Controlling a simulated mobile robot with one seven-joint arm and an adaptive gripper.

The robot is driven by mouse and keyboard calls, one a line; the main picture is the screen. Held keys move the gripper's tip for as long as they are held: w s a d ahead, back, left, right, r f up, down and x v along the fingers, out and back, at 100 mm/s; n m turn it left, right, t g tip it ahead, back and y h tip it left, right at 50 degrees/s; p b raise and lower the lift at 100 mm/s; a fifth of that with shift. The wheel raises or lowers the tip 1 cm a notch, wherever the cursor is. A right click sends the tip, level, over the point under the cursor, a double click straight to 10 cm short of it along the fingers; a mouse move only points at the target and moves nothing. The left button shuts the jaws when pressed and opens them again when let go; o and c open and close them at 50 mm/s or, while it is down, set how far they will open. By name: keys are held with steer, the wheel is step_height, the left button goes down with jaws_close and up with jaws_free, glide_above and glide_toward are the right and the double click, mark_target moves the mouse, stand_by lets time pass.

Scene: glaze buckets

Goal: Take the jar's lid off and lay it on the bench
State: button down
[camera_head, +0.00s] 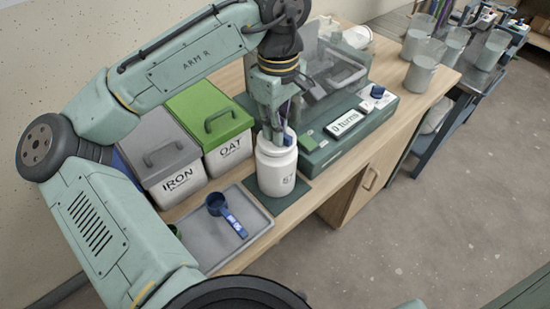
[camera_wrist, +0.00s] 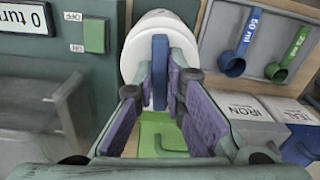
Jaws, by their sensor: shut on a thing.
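The white jar (camera_head: 277,172) stands upright on a dark green mat at the bench's front edge. Its white lid (camera_wrist: 143,44) has an upright blue grip (camera_head: 289,137). The lid appears to sit on the jar's mouth; I cannot tell whether there is a gap below it. My gripper (camera_head: 277,132) is directly above the jar, pointing down. In the wrist view its purple-padded fingers are shut on the blue grip (camera_wrist: 160,72). My fingers partly hide the lid in the head view.
The IRON bin (camera_head: 175,182) and green-lidded OAT bin (camera_head: 230,150) stand left of the jar. A grey tray (camera_head: 205,250) with a blue scoop (camera_head: 226,212) lies at front left. A green machine with a "0 turns" display (camera_head: 347,122) stands close on the right. The bench (camera_head: 275,228) has little bare room.

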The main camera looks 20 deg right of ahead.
steer(key=shift+r, duration=2.25)
